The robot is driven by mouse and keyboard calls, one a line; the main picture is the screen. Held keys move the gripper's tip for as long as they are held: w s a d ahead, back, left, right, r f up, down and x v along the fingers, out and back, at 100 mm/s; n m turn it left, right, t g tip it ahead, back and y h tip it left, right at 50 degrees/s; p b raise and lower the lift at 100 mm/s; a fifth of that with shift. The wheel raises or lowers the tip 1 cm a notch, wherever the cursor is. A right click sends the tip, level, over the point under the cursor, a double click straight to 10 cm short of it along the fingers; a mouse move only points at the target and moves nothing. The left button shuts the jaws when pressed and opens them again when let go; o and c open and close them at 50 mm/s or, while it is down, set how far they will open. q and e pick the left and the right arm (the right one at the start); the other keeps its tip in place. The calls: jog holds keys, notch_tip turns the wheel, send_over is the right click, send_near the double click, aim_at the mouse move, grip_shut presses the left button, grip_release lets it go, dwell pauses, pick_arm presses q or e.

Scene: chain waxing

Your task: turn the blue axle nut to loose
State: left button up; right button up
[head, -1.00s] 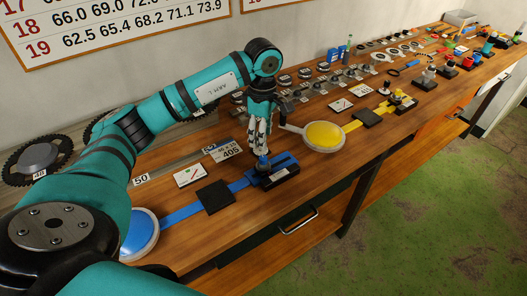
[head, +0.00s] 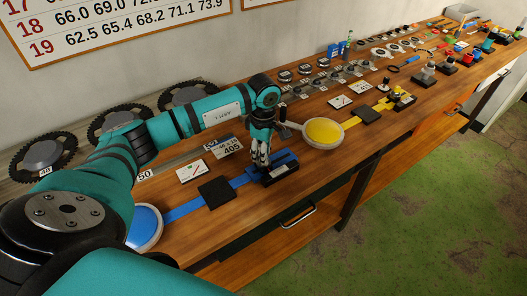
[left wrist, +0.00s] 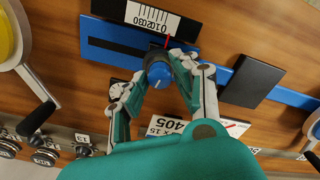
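The blue axle nut (left wrist: 157,76) is a round blue knob with a pale mark on its face, on a blue and black fixture (head: 282,167). Beside it is a white scale plate (left wrist: 150,17) with numbers and a red pointer (left wrist: 168,41). My left gripper (head: 262,162) points down at the fixture and hides most of the nut in the head view. In the left wrist view its two fingertips (left wrist: 157,74) stand on opposite sides of the nut, touching or nearly so; whether they press is unclear. My right gripper is not in view.
A blue strip with a black pad (head: 215,192) runs left to a blue disc (head: 145,226). A yellow disc (head: 324,132) with a crank handle is close to the right. A label card (head: 228,146) lies behind. Chainrings stand at the back left.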

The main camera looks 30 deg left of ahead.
pick_arm(q)
grip_shut()
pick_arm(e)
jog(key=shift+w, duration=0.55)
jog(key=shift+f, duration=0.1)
pick_arm(q)
jog(key=shift+f+n+b, duration=0.1)
jog(key=shift+n+b, duration=0.85)
jog(key=shift+n, duration=0.15)
jog(key=n+b, duration=0.2)
jog(key=n, duration=0.1)
jog(key=shift+n, duration=0.3)
jog(key=n+b, duration=0.1)
jog(key=n, duration=0.2)
jog(key=shift+b, duration=0.35)
jog(key=shift+n+b, duration=0.55)
jog(key=shift+n, duration=1.35)
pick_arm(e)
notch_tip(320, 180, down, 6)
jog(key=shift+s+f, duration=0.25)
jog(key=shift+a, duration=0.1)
